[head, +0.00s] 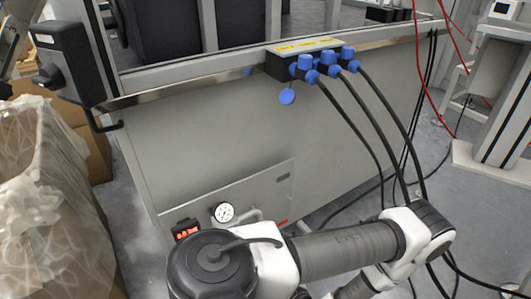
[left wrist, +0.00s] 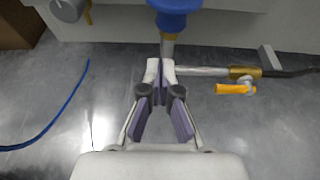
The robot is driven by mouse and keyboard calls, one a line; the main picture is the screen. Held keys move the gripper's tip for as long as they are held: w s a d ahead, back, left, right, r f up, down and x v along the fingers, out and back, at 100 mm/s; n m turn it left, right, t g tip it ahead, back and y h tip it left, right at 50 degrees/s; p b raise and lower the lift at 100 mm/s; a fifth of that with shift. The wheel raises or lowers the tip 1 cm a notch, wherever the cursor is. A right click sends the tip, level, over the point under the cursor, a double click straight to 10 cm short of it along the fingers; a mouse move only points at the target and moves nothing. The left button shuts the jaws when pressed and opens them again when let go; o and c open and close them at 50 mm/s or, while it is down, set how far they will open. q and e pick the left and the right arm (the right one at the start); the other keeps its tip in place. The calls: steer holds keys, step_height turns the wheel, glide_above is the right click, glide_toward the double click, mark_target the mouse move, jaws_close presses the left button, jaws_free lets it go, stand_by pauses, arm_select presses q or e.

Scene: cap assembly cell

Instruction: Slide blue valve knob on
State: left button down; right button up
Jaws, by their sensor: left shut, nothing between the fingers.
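I cannot tell whether the tips touch the stem. A metal pipe (left wrist: 205,71) runs right from there to a brass fitting (left wrist: 245,72) with a yellow lever (left wrist: 234,89). In the head view an arm of mine fills the lower middle, but neither gripper shows there.
A grey cabinet (head: 210,130) carries a black block (head: 280,68) with several blue connectors (head: 327,60) and black cables; a blue cap (head: 287,97) hangs below. A pressure gauge (head: 223,212) sits low. A blue hose (left wrist: 55,118) lies on the floor at left.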

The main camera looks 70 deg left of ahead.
arm_select(q)
steer(key=a+r+b, duration=0.2)
steer(key=r, duration=0.1)
steer(key=shift+s+a, duration=0.35)
steer(key=shift+a, duration=0.05)
step_height(320, 180, up, 3)
steer(key=p, duration=0.3)
steer(key=shift+f+p, duration=0.2)
steer(key=shift+p, duration=0.1)
